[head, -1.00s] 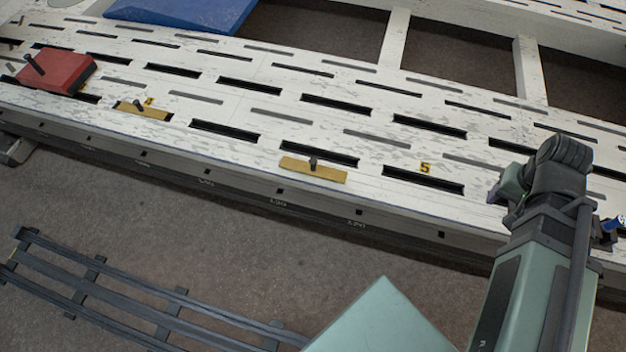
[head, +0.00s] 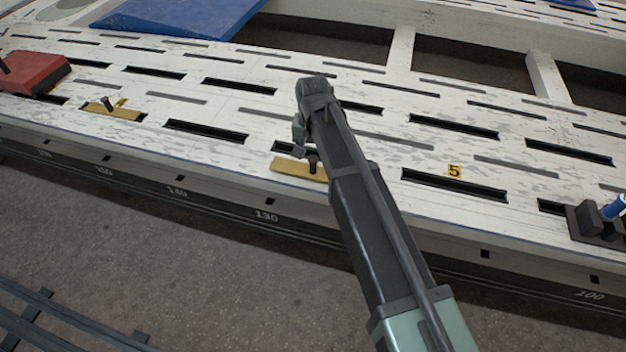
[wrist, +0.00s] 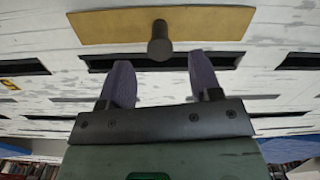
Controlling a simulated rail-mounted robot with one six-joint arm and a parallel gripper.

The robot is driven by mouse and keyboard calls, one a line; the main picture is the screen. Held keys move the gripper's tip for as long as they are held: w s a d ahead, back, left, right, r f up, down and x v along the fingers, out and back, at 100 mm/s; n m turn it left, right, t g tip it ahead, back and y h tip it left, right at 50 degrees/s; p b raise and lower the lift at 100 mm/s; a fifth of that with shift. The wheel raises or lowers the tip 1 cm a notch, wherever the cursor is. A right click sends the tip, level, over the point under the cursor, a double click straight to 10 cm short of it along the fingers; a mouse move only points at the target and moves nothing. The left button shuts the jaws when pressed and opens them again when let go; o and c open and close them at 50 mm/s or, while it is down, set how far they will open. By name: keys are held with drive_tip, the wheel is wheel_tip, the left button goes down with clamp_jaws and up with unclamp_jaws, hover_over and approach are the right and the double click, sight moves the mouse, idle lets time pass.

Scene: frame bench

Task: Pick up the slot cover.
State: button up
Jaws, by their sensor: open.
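The slot cover is a flat yellow-gold plate with a dark upright knob. In the head view the plate (head: 290,168) lies near the bench's front edge, partly hidden by my arm. In the wrist view the plate (wrist: 215,25) lies just beyond my fingers, beside a dark open slot. Its knob (wrist: 160,42) stands at the plate's middle, centred between the fingers' lines but apart from them. My gripper (wrist: 157,78) is open and empty, its two purple-grey fingers spread over the slot. In the head view my fingers are mostly hidden behind the arm.
Another yellow plate with a knob (head: 112,110) lies to the left, near a red block (head: 32,73). A yellow 5 label (head: 454,170) marks a slot to the right. A dark fixture with a blue handle (head: 600,222) stands at far right. A blue panel (head: 185,15) lies at the back.

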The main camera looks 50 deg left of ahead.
sight(313, 159)
wheel_tip(313, 159, down, 7)
drive_tip(key=b, duration=0.5)
drive_tip(key=shift+f+b, duration=0.15)
drive_tip(key=shift+b, duration=0.25)
drive_tip(key=shift+r, duration=0.25)
clamp_jaws()
